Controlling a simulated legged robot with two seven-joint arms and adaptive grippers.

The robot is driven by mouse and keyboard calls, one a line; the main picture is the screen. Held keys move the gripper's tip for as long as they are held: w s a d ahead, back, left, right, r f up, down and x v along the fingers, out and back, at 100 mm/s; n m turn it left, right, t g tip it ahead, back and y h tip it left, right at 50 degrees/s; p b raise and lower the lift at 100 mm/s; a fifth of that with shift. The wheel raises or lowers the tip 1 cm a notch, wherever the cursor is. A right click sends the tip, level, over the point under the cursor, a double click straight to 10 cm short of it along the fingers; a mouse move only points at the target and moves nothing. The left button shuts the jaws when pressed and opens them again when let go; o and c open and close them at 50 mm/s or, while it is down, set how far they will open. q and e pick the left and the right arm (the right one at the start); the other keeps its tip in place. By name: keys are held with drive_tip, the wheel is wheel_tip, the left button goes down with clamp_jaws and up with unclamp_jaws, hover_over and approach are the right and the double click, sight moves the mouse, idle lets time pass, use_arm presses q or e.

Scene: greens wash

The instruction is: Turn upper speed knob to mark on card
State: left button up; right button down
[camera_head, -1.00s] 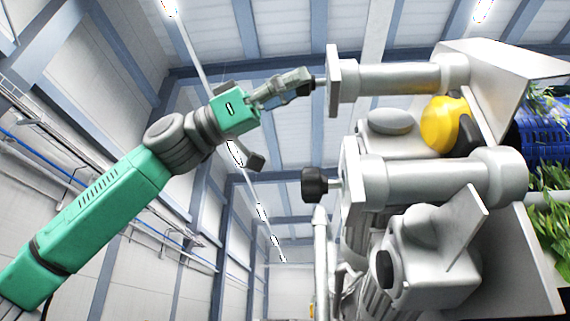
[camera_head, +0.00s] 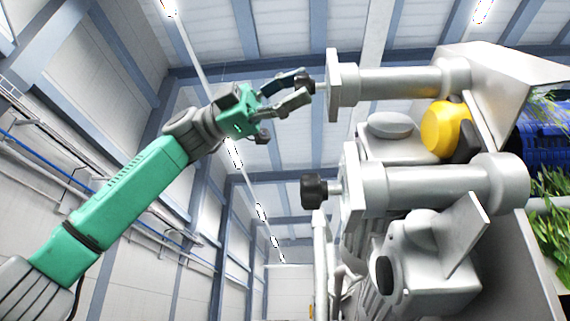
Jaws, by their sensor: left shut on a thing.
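The upper speed knob (camera_head: 306,83) is a small black knob on a short shaft at the left end of the upper grey cylinder (camera_head: 395,86). My left gripper (camera_head: 303,87) comes in from the left on the green arm and is shut on this knob, with a finger on either side of it. A second black knob (camera_head: 314,190) sticks out from the lower grey cylinder (camera_head: 435,186), clear of the gripper. No card or mark can be made out. My right gripper is not in view.
A yellow part (camera_head: 444,128) and grey motor housings (camera_head: 425,265) sit between and below the cylinders. A blue basket (camera_head: 545,140) and green leaves (camera_head: 548,210) are at the right edge.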

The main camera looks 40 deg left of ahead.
use_arm(q)
drive_tip(key=shift+w+d+f+m+y, duration=0.3)
drive_tip(key=shift+m+y, duration=0.1)
drive_tip(key=shift+m, duration=0.3)
drive_tip(key=o, duration=1)
drive_tip(key=shift+o, duration=0.7)
drive_tip(key=shift+w+d, duration=0.1)
drive_tip(key=shift+s+d+r, duration=0.2)
drive_tip(key=shift+d+r, duration=0.05)
drive_tip(key=shift+d, duration=0.05)
drive_tip(key=s+a, duration=0.1)
drive_tip(key=a, duration=1)
drive_tip(key=shift+s+a, duration=0.2)
drive_tip(key=shift+a, duration=0.1)
